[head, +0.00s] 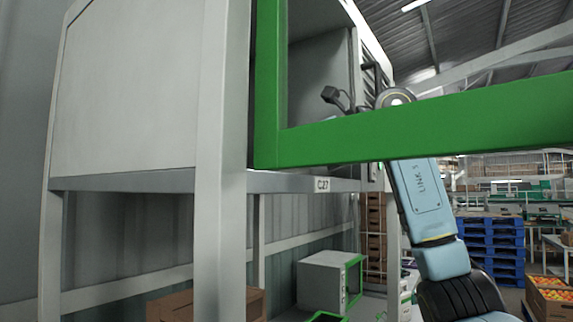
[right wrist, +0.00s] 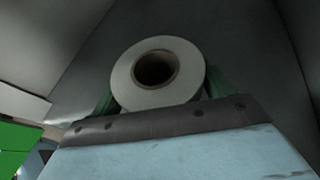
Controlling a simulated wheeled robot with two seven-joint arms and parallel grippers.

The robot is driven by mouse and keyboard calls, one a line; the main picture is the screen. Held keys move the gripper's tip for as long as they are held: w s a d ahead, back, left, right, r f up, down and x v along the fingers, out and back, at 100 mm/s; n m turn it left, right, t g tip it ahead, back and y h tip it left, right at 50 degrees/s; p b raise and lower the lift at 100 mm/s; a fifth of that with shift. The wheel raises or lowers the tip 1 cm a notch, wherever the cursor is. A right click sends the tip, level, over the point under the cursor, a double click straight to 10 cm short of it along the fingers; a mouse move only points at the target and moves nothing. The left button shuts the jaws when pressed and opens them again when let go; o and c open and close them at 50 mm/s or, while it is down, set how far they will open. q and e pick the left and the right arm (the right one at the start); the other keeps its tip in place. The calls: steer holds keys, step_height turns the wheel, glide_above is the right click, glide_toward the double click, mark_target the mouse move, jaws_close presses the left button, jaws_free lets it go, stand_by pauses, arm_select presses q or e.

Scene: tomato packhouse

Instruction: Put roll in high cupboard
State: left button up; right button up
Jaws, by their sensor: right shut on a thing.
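The white roll with a brown core shows end-on in the right wrist view (right wrist: 190,80). My right gripper (right wrist: 157,85) is shut on it, with a green finger on either side. Grey panels surround the roll in that view. In the head view the high cupboard (head: 130,90), a pale box on a raised frame, stands open, and its green-edged door (head: 430,122) swings out to the right. My right arm rises behind the door's lower bar to the cupboard's opening. The roll and fingertips cannot be made out clearly there. My left gripper is out of view.
The cupboard's shelf edge bears a C27 label (head: 322,185). Below stand a small white cabinet with a green-edged door (head: 322,280) and a brown carton (head: 180,305). Blue pallets (head: 490,245) and a produce box (head: 550,300) are at the right. The green door bar crosses close in front of my arm.

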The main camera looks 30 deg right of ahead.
steer(key=shift+f, duration=0.1)
steer(key=o, duration=1.1)
steer(key=shift+r, duration=0.2)
steer(key=v, duration=1.2)
steer(key=shift+p, duration=0.4)
